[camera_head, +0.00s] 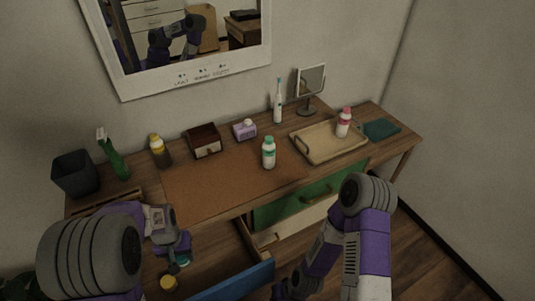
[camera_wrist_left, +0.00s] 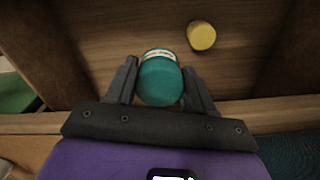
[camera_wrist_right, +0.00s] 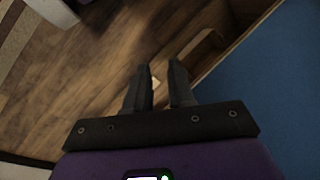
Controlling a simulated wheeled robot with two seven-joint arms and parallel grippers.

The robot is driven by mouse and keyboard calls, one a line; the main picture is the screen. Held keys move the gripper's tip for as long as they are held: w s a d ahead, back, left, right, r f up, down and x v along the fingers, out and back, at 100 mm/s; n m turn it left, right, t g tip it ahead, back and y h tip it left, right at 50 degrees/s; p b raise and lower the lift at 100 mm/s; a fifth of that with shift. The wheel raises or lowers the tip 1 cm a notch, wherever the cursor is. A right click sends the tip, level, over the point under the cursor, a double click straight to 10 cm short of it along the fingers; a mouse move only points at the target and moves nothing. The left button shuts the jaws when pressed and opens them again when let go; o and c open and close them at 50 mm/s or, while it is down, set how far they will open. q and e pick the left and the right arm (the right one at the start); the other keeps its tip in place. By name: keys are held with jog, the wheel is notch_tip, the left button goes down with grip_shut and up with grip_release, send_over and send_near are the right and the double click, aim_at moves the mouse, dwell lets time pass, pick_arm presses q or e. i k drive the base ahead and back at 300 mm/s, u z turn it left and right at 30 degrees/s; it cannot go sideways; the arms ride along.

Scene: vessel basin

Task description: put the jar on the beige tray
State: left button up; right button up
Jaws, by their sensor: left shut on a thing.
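A jar with a teal lid (camera_wrist_left: 160,82) is between the fingers of my left gripper (camera_wrist_left: 160,74), which is shut on it inside the open drawer. In the head view my left gripper (camera_head: 177,264) reaches down into that drawer, and the jar is mostly hidden there. The beige tray (camera_head: 318,152) lies on the right part of the table top, with a pink-capped white bottle (camera_head: 343,124) on it. My right gripper (camera_wrist_right: 160,78) is empty, its fingers a small gap apart, in front of the drawer.
A yellow-lidded container (camera_wrist_left: 201,36) is in the drawer close to the jar. A green-capped bottle (camera_head: 268,153) stands on the brown mat (camera_head: 215,187) between drawer and tray.

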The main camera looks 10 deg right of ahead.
aim_at(315, 145)
jog(key=z, duration=2.85)
jog(key=i, duration=1.15)
jog(key=u, duration=2.7)
